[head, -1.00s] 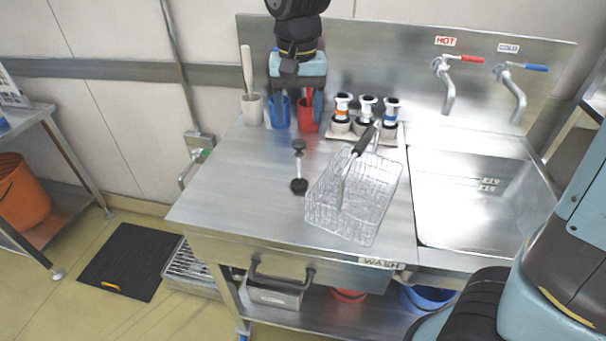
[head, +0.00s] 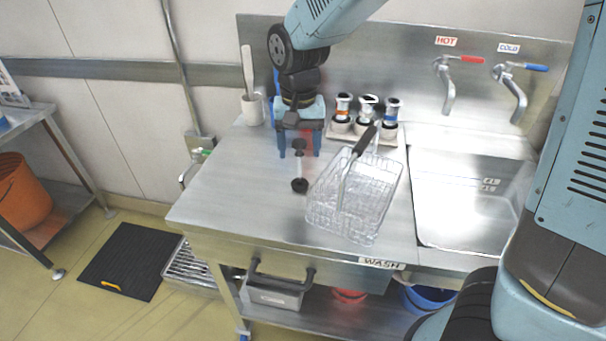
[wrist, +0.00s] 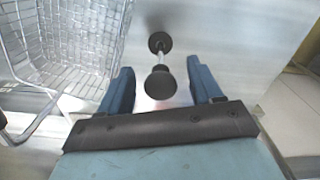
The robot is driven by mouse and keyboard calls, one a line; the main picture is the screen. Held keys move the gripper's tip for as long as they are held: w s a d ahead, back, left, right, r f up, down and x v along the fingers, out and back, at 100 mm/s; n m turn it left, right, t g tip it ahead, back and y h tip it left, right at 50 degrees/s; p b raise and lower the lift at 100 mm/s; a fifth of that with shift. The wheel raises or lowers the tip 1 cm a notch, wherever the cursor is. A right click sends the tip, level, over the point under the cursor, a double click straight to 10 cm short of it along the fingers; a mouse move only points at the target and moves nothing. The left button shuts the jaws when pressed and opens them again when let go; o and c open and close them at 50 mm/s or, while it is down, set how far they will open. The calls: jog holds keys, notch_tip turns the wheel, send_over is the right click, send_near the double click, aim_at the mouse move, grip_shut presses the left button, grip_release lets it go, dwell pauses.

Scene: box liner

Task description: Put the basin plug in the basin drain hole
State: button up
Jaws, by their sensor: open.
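The wire basket (head: 350,205) with a black handle stands right of the plug, close to my left finger in the wrist view. Cups and several bottles (head: 367,112) stand at the back. The front left counter (head: 230,190) is clear.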

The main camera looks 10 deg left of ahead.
grip_shut()
dwell(0.5)
